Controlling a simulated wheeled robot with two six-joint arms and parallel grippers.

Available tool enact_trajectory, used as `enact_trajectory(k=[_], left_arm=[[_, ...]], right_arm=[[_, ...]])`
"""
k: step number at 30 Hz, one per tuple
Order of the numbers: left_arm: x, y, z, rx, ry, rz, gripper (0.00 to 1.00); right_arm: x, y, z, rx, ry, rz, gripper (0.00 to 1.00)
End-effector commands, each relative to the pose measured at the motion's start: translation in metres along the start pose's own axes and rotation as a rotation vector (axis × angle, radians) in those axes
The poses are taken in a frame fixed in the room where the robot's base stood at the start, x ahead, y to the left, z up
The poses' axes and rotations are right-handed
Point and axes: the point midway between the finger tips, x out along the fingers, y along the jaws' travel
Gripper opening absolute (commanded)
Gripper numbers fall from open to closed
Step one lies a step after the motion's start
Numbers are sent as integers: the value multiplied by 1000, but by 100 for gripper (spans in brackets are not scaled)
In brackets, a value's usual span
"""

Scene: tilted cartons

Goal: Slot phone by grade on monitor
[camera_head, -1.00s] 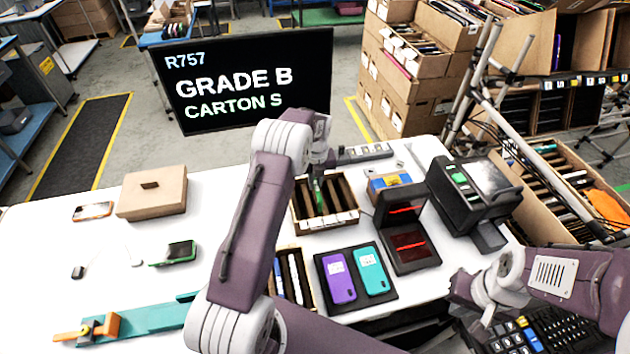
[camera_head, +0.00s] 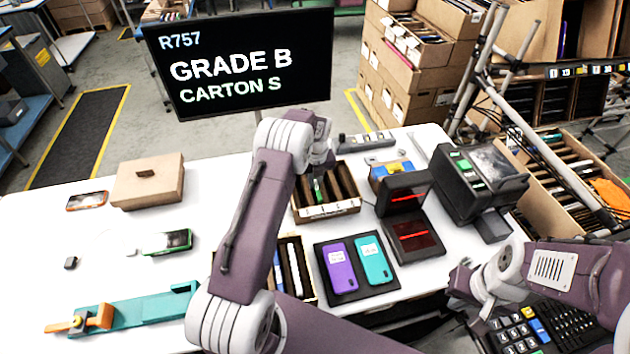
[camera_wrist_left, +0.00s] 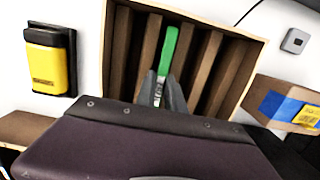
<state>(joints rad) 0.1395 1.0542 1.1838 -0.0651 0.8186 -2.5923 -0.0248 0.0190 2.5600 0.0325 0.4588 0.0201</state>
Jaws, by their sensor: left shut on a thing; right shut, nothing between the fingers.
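The monitor (camera_head: 238,65) reads "R757 GRADE B CARTON S". My left gripper (camera_head: 318,178) is over the slotted carton (camera_head: 334,209) in the middle of the table. It is shut on a green phone (camera_head: 318,190), held on edge at one of the carton's slots. In the left wrist view the green phone (camera_wrist_left: 169,50) stands between wooden dividers (camera_wrist_left: 205,60); how deep it sits I cannot tell. My right gripper (camera_head: 468,285) is shut and empty at the lower right, away from the cartons. A second carton (camera_head: 296,272) with phones is partly hidden behind my left arm.
A black tray (camera_head: 357,292) holds a purple and a teal phone. A scanner with red lines (camera_head: 414,240) and a label printer (camera_head: 476,185) stand to the right. A brown box (camera_head: 148,180) and loose phones lie left.

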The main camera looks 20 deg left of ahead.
Motion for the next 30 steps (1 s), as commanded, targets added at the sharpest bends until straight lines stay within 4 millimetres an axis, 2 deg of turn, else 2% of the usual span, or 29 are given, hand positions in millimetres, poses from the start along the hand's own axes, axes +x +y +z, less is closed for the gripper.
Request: enact_trajectory(k=[30], left_arm=[[5, 0, 0, 0, 0, 0, 0]], right_arm=[[2, 0, 0, 0, 0, 0, 0]])
